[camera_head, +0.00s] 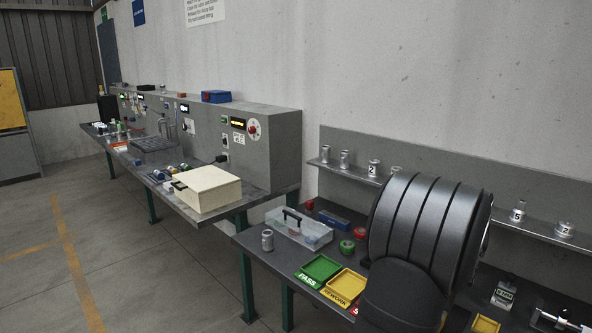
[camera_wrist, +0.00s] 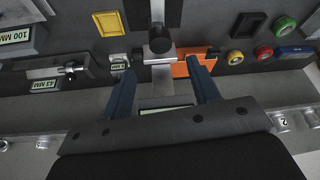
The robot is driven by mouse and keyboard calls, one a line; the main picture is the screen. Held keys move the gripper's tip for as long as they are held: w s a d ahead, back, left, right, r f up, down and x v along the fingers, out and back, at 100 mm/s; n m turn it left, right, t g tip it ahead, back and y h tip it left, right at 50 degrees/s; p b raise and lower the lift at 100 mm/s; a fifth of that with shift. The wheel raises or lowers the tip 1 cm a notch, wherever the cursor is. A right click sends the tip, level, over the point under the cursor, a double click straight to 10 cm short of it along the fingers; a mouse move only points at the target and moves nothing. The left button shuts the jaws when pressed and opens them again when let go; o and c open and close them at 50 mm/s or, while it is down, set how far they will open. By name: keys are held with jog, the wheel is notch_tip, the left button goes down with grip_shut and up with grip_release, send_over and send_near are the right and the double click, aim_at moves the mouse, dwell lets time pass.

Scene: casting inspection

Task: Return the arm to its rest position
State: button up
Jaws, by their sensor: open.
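My gripper (camera_wrist: 163,75) shows in the wrist view with its two blue fingers spread apart. No held object shows between them. A metal instrument with an upright post (camera_wrist: 160,45), an orange part (camera_wrist: 192,66) and a small display (camera_wrist: 166,103) lies in view beyond and between the fingers. I cannot tell how far it is from them. In the head view my dark arm fills the right middle and hides part of the bench. My gripper is not visible there.
A grey bench (camera_head: 262,262) holds a clear case (camera_head: 312,237), a silver cylinder (camera_head: 267,240), a green PASS tray (camera_head: 322,266) and a yellow REWORK tray (camera_head: 347,283). Behind is a shelf (camera_head: 435,188) with numbered cylinders. A labelled block (camera_head: 503,294) stands right of my arm.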

jog(key=x, duration=0.8)
jog(key=shift+w+f, duration=0.1)
jog(key=shift+f, duration=0.25)
notch_tip(320, 180, down, 7)
jog(key=shift+w+d+r, duration=0.1)
jog(key=shift+d+r, duration=0.05)
jog(key=v, duration=1.8)
jog(key=w+a+r+n, duration=0.1)
jog(key=n, duration=0.3)
jog(key=w+a+r+n+g+h, duration=0.1)
jog(key=n, duration=0.3)
jog(key=w+a+r+n+g, duration=0.1)
jog(key=n, duration=0.3)
jog(key=shift+w+a+r+n, duration=0.15)
jog(key=shift+a+r+n, duration=0.05)
jog(key=shift+r+n, duration=0.1)
